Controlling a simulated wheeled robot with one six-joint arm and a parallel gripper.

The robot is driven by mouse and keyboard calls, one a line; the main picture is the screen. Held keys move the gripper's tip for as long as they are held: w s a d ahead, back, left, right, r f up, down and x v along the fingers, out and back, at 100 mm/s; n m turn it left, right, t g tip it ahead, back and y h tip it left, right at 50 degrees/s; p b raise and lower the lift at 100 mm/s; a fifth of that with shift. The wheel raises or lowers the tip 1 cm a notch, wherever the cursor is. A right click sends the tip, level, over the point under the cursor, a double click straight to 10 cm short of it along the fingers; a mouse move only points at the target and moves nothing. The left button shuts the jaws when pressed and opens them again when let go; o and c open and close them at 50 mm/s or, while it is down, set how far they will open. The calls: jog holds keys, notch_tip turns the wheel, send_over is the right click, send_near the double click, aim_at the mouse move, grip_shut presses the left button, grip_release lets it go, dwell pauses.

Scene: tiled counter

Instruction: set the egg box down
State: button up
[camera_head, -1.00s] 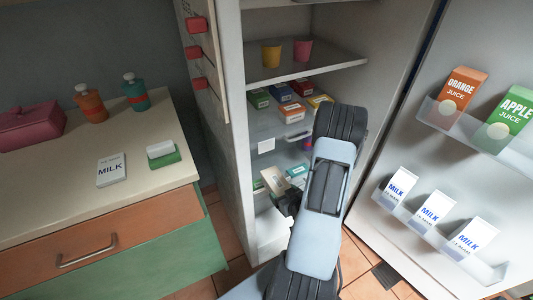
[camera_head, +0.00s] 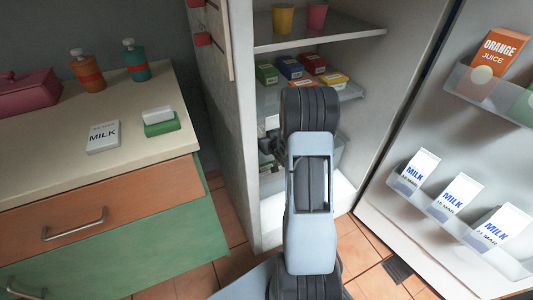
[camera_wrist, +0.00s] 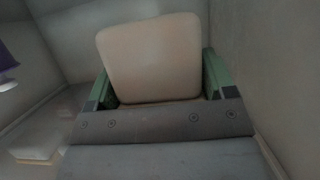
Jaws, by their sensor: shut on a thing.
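The egg box (camera_wrist: 152,58), a pale beige block with rounded corners, fills the middle of the wrist view. My gripper (camera_wrist: 159,80) is shut on it, with a green finger at each side. In the head view my gripper (camera_head: 270,145) is inside the open fridge, at the left side of its lower part. My own arm covers much of that area. I cannot make out the egg box there, or whether it touches a surface below.
Small coloured boxes (camera_head: 291,67) stand on a fridge shelf above my gripper, with two cups (camera_head: 283,18) higher up. The open door at the right holds milk cartons (camera_head: 460,192). A counter (camera_head: 40,150) stands left. Fridge walls are close on both sides.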

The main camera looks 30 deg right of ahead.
notch_tip(320, 180, down, 7)
jog(key=b, duration=0.2)
jog(key=shift+s+r+b, duration=0.1)
jog(key=shift+r+b, duration=0.1)
jog(key=shift+b, duration=0.1)
jog(key=shift+f+b, duration=0.3)
jog(key=shift+w+r, duration=0.15)
jog(key=shift+w, duration=0.05)
jog(key=o, duration=0.7)
jog(key=shift+f, duration=0.25)
jog(key=o, duration=0.5)
jog(key=shift+c, duration=0.2)
jog(key=shift+r, duration=0.1)
jog(key=shift+r, duration=0.1)
